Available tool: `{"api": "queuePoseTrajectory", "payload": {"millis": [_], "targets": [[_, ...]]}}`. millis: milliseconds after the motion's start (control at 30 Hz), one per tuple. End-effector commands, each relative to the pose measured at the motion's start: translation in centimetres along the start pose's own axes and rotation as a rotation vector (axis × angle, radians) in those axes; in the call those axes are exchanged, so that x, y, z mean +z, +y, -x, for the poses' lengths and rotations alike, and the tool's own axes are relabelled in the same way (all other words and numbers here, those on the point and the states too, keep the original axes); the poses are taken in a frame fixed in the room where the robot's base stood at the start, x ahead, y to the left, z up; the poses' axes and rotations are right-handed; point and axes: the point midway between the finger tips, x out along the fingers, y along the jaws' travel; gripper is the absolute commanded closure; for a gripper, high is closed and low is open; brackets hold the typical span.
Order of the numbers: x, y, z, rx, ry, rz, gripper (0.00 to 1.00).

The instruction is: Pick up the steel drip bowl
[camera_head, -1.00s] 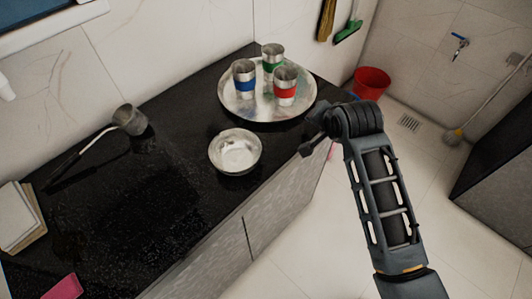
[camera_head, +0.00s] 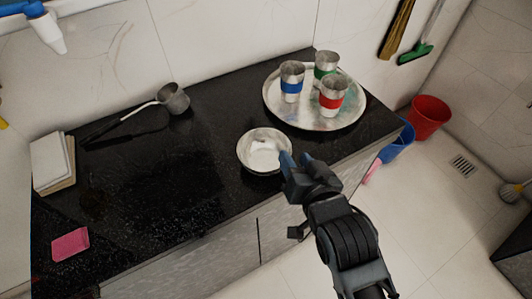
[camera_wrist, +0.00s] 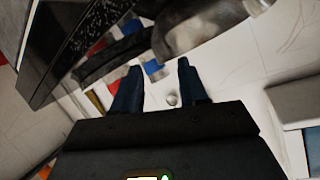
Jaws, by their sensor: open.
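The steel drip bowl (camera_head: 264,152) is a shallow, shiny round bowl. It stands upright on the black counter near its front edge. My gripper (camera_head: 294,160) is just right of the bowl's rim in the head view, with its blue fingertips towards it. I cannot tell whether they touch. In the wrist view my gripper (camera_wrist: 157,78) has its two fingers apart, with nothing clearly held between them. A blurred, rounded metal surface fills the top of that view; I cannot tell for sure that it is the bowl.
Behind the bowl, a round steel tray (camera_head: 350,119) holds blue-, green- and red-banded cups. A ladle (camera_head: 173,98), stacked tiles (camera_head: 50,160) and a pink sponge (camera_head: 70,244) lie on the black counter (camera_head: 170,185). Red (camera_head: 428,117) and blue (camera_head: 397,143) buckets stand on the floor.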

Motion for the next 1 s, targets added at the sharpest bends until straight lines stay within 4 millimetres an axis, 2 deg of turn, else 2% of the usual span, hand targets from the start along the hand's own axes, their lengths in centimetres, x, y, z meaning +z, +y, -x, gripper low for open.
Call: {"api": "queuePoseTrajectory", "payload": {"millis": [233,500,800,1000], "targets": [[-0.2,-0.1,-1.8,0.0,0.001,0.0,0.57],[-0.1,-0.3,-5.4,0.002,-0.001,0.0,0.57],[-0.1,-0.3,-6.0,0.001,0.0,-0.001,0.57],[-0.1,-0.3,-6.0,0.002,0.0,-0.001,0.74]]}}
